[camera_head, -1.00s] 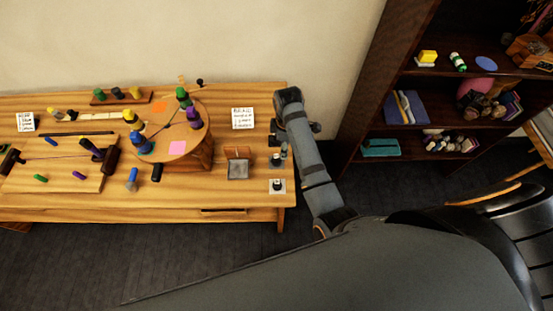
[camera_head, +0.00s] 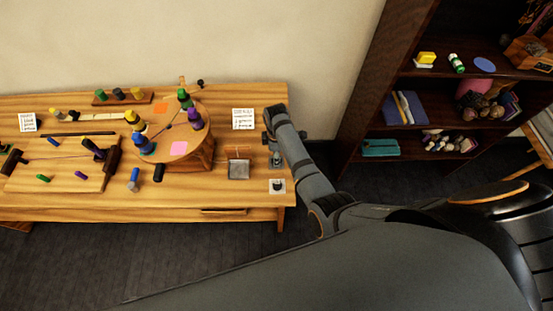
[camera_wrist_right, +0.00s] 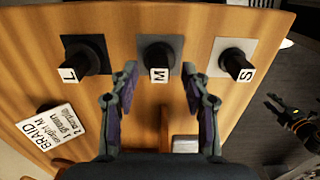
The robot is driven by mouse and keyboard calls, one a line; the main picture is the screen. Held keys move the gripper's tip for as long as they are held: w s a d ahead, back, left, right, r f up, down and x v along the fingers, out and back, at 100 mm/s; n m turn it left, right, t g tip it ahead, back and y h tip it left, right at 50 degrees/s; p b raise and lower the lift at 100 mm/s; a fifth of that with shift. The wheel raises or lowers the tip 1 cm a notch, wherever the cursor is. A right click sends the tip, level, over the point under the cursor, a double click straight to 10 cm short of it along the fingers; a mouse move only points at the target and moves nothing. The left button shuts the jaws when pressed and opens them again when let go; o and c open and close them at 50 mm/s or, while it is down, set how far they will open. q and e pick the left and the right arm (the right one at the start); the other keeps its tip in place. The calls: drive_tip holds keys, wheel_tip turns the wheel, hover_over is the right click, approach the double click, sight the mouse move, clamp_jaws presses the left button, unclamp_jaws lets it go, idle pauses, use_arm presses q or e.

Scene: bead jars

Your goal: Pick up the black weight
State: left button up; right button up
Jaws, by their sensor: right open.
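Three black weights stand on square pads at the table's right end in the right wrist view: the L weight (camera_wrist_right: 90,56) at left, the M weight (camera_wrist_right: 157,57) in the middle and the S weight (camera_wrist_right: 236,62) at right. My right gripper (camera_wrist_right: 162,82) is open and empty, its fingers apart, with the M weight just beyond and between the tips. In the head view my right gripper (camera_head: 275,154) is over the table's right end. One black weight (camera_head: 277,186) shows in front of it; my arm hides the others.
The wooden table (camera_head: 105,208) holds a round stand (camera_head: 197,138) with coloured bobbins, a printed card (camera_head: 243,119) and a small grey-topped block (camera_head: 239,170). The card also shows in the right wrist view (camera_wrist_right: 59,134). A dark bookshelf (camera_head: 400,80) stands at right.

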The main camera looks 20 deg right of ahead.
drive_tip(key=shift+f, duration=0.9)
clamp_jaws()
